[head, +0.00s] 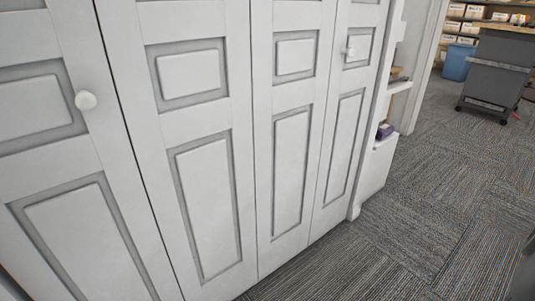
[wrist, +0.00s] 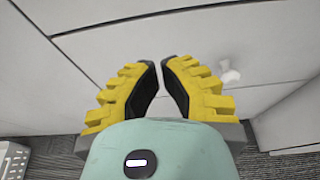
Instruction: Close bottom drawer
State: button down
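White drawer-like fronts (wrist: 215,45) with thin dark seams fill much of the wrist view. A round white knob (wrist: 230,73) sits on one of them, just right of my gripper (wrist: 161,63). My gripper has yellow ribbed fingers with black inner pads. Its fingertips are close together with a narrow gap, and nothing is between them. Whether the fingertips touch the front is unclear. The fingers hide part of the front. I cannot tell which front is the bottom drawer or how far it is out. The gripper does not show in the head view.
White panelled doors (head: 210,170) with round knobs fill the head view's left and middle. A white shelf unit (head: 378,165) stands beside them. A grey wheeled cart (head: 495,70) and blue bin (head: 458,62) are farther back. Grey carpet (head: 425,225) is clear at right. A white basket (wrist: 14,158) shows lower left.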

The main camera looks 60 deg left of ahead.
jog(key=p+v, duration=0.5)
jog(key=v, duration=0.1)
jog(key=shift+a, duration=0.15)
